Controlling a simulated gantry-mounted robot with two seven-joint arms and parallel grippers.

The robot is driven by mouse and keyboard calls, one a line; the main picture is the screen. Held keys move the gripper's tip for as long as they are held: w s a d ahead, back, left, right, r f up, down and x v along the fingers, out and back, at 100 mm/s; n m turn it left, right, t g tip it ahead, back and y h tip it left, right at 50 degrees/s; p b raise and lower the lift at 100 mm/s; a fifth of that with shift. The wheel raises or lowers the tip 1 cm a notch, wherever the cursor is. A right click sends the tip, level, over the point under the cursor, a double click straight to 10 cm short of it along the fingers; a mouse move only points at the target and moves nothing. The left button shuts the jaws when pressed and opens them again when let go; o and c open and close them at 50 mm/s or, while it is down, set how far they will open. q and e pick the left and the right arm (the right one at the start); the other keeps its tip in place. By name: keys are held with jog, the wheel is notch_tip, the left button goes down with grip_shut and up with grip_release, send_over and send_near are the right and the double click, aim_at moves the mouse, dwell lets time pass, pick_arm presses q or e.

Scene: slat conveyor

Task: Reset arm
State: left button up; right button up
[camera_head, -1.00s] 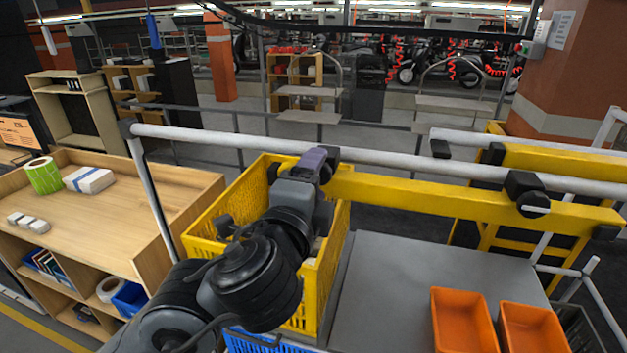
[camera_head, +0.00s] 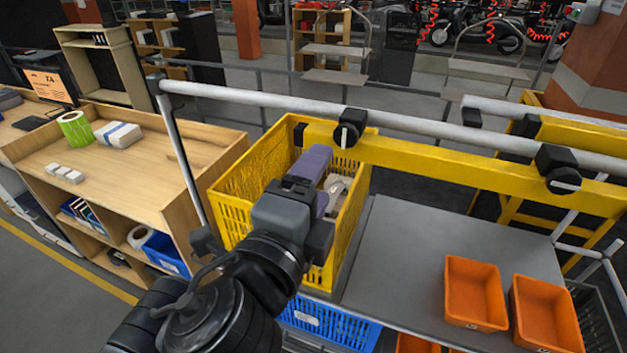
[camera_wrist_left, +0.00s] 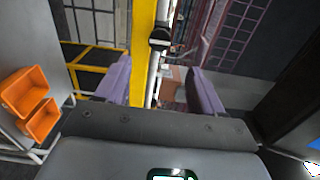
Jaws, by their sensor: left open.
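My left arm comes in from the bottom left in the head view. Its gripper (camera_head: 318,178) has purple fingers and is in front of the yellow crate's inside, over the crate's opening. In the left wrist view the two purple fingers stand wide apart with nothing between them, so the gripper (camera_wrist_left: 162,88) is open and empty. The yellow crate (camera_head: 235,217) is partly hidden behind my arm. A pale item (camera_head: 339,186) shows inside it, beside the fingers; its shape is unclear. My right gripper is in neither view.
A yellow beam (camera_head: 450,170) and a white rail (camera_head: 420,127) run behind the crate. A grey table (camera_head: 400,262) with orange bins (camera_head: 474,292) stands to the right. A blue crate (camera_head: 335,327) is below. A wooden bench (camera_head: 125,180) stands left.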

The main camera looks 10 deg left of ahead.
pick_arm(q)
jog(key=shift+s, duration=0.25)
jog(key=s+a+f+n+g+y, duration=0.1)
jog(key=f+n+g, duration=0.1)
jog(key=f, duration=0.8)
jog(key=s+a+f+n+g, duration=0.1)
jog(key=s+a+f+g, duration=0.15)
jog(key=f, duration=0.75)
jog(key=s+a+f+n+g+y, duration=0.1)
jog(key=f+n+g, duration=0.15)
jog(key=f, duration=0.75)
jog(key=s+a+f+n+g+y, duration=0.1)
jog(key=s+a+f+n+g, duration=0.2)
jog(key=s+a+f+n, duration=0.45)
jog(key=s+a+f+n+g+y, duration=0.1)
jog(key=s+a+f+n+g, duration=0.3)
jog(key=s+f, duration=0.65)
notch_tip(320, 180, up, 17)
jog(key=w+a+n+p, duration=0.1)
jog(key=a+n+p, duration=0.1)
jog(key=p, duration=1.4)
jog(key=shift+w+a, duration=0.15)
jog(key=shift+w, duration=0.1)
